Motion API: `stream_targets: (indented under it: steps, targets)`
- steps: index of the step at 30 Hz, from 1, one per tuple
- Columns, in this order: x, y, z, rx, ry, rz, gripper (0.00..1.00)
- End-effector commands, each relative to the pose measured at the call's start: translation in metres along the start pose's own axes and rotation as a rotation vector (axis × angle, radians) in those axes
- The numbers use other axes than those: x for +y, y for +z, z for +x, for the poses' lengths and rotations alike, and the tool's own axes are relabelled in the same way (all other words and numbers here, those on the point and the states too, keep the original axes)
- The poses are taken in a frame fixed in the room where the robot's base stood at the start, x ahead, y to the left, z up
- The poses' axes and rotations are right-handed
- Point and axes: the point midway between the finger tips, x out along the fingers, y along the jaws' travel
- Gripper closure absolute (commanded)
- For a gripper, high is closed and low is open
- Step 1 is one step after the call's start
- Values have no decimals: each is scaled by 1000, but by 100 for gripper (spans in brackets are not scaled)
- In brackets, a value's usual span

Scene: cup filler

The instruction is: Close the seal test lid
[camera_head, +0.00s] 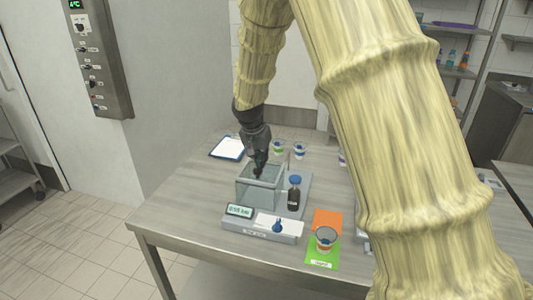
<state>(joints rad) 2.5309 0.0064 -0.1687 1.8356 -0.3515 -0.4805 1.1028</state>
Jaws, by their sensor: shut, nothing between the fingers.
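The seal test box (257,194) is a clear, glass-like box on a grey device base (262,231) on the table. Its lid is hard to make out behind my gripper, and I cannot tell how far it is open. My gripper (258,173) points down at the top of the box, its fingertips at or just inside the rim. It is shut and holds nothing. Whether it touches the lid or the box is too small to tell.
A dark bottle with a blue cap (294,194) stands right of the box. A small display (239,211) is in front. A cup (326,239) stands on a green card (321,257). A clipboard (228,147) and small cups (299,151) are at the back.

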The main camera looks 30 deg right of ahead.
Motion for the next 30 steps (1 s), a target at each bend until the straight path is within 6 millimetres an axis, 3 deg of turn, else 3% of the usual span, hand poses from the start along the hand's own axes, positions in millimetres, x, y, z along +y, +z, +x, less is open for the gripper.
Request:
stream_targets:
  steps: [6, 18, 30]
  targets:
    - [3, 12, -4, 1, 1, 1, 100]
    - [4, 13, -4, -2, 3, 1, 100]
    - [5, -23, -1, 0, -2, -3, 100]
